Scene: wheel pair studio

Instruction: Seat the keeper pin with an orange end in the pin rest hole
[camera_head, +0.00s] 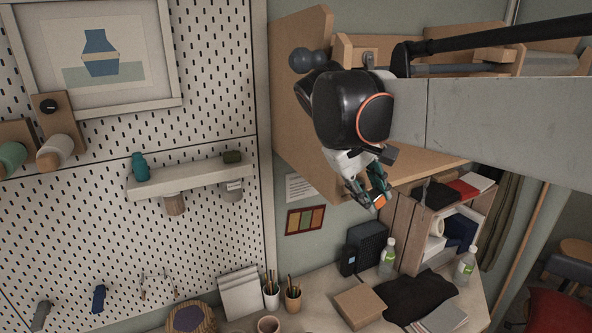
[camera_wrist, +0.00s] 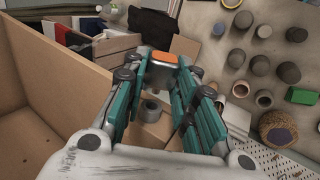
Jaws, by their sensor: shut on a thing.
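The keeper pin shows by its orange end (camera_wrist: 164,58) between my fingertips in the wrist view. The orange end also shows in the head view (camera_head: 380,201). My gripper (camera_wrist: 163,66) has teal fingers and is shut on the pin; the rest of the pin is mostly hidden. In the head view my gripper (camera_head: 372,188) hangs below my dark wrist, in front of the wooden cabinet. A grey ring with a dark hole (camera_wrist: 151,110) shows between the fingers in the wrist view; I cannot tell if it is the pin rest hole.
A wooden cabinet (camera_head: 293,115) stands behind my arm, its panel (camera_wrist: 38,90) close at left in the wrist view. A wooden crate (camera_head: 401,230) stands below. Bottles (camera_head: 387,256) and cups (camera_head: 271,295) stand on the bench. A pegboard (camera_head: 215,70) fills the left.

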